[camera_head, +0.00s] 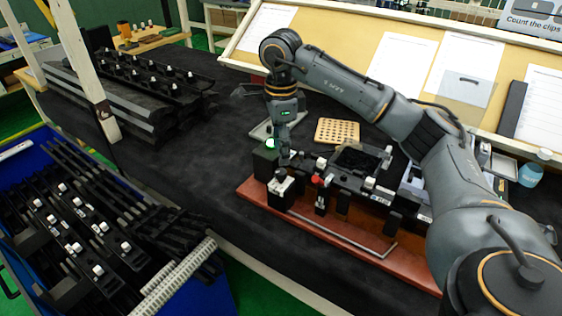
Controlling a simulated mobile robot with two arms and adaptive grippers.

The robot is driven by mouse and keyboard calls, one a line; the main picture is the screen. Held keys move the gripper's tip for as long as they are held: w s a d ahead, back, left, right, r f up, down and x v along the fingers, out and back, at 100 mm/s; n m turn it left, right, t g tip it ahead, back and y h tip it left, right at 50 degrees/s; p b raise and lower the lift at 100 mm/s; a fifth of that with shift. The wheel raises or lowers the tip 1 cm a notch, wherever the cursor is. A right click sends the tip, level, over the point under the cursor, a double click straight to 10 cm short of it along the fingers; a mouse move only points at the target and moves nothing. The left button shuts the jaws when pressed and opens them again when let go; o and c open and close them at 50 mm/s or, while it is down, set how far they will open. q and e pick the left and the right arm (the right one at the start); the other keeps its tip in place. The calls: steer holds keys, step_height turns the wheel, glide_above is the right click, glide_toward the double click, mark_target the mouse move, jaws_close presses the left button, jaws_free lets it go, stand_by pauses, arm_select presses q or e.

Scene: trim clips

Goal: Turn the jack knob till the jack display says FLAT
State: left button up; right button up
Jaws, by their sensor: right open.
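My right gripper (284,158) points down at the left end of the reddish-brown fixture board (330,237). It is small and dark here, open, and close above a small white-topped block (281,186) with a dark knob-like part on it. Whether the fingers touch or surround that part I cannot tell. A red knob (317,181) stands just to the right on the fixture. A pale green lit dome (271,143) tops a dark block left of the gripper. I cannot make out the jack display or read any FLAT text. My left gripper is not in view.
A perforated wooden block (338,131) lies behind the fixture. A bent metal rod (345,236) lies along the board's front. A blue bin (217,296) of black trim strips stands front left. More strips (150,75) lie back left. The dark table (190,165) is clear between.

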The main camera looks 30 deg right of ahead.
mark_target(280, 172)
step_height(280, 172, up, 6)
steer(key=shift+f, duration=0.2)
steer(key=shift+a, duration=0.1)
stand_by(0.4)
